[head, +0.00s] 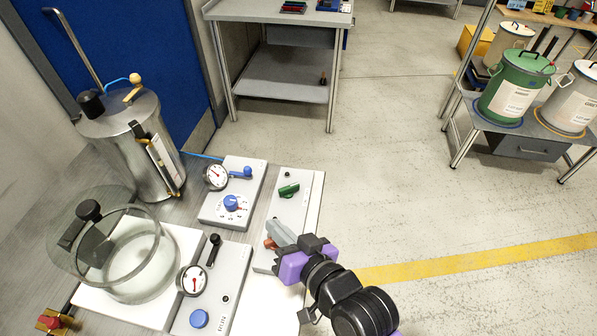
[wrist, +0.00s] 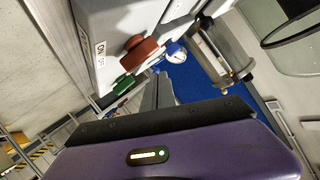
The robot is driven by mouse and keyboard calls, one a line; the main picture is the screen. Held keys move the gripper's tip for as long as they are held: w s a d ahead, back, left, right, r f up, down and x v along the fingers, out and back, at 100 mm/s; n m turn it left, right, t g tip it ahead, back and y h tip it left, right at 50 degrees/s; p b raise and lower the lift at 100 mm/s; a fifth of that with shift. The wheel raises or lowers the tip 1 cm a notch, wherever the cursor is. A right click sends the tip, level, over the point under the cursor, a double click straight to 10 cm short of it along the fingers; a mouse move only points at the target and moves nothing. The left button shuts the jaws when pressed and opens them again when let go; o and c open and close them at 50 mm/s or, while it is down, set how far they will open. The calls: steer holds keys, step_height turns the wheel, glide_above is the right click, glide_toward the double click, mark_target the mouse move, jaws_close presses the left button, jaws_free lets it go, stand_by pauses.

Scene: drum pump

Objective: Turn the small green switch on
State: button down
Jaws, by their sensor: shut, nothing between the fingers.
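The small green switch (head: 289,190) is a green lever on the upper part of a narrow white panel (head: 303,205). It also shows in the wrist view (wrist: 122,84), beyond a red switch (wrist: 142,47) on the same panel. My gripper (head: 271,225) is shut and empty, over the lower part of that panel. Its fingertips are toward the green switch but apart from it. In the wrist view my grey fingers (wrist: 158,88) point past both switches. The red switch (head: 269,243) is partly hidden by my gripper in the head view. An ON/OFF label (wrist: 101,50) shows beside the red switch.
Left of the panel are a box with a gauge and blue knob (head: 232,203), another box with a black lever (head: 214,242), a glass vessel (head: 135,265) and a steel drum (head: 135,140). Open floor lies to the right. A green drum (head: 515,85) stands on a far rack.

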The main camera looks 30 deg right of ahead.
steer(key=w+a+g, duration=0.1)
steer(key=w, duration=0.3)
steer(key=w+n+g+y+b, duration=0.1)
steer(key=w+g, duration=0.1)
steer(key=w, duration=0.1)
steer(key=w+a+r+n+g, duration=0.1)
steer(key=w+g, duration=0.1)
steer(key=w, duration=0.2)
steer(key=shift+w+a+y, duration=0.3)
steer(key=shift+w+y, duration=0.05)
steer(key=shift+y, duration=0.05)
steer(key=w+d+r+n+g+h+b, duration=0.1)
steer(key=w+d+r+g+h, duration=0.1)
steer(key=d+g, duration=0.15)
step_height(320, 180, up, 4)
steer(key=g+h, duration=0.2)
steer(key=h, duration=0.1)
glide_above(289, 190)
steer(key=w+d, duration=0.2)
steer(key=w, duration=0.1)
steer(key=shift+s+a+r+b, duration=0.15)
steer(key=shift+s+r+b, duration=0.05)
steer(key=shift+b, duration=0.1)
steer(key=shift+f, duration=0.1)
steer(key=b+x, duration=0.1)
steer(key=x, duration=0.8)
steer(key=shift+w+a+f, duration=0.1)
steer(key=shift+w+f, duration=0.15)
steer(key=shift+f, duration=0.05)
steer(key=shift+s, duration=1.95)
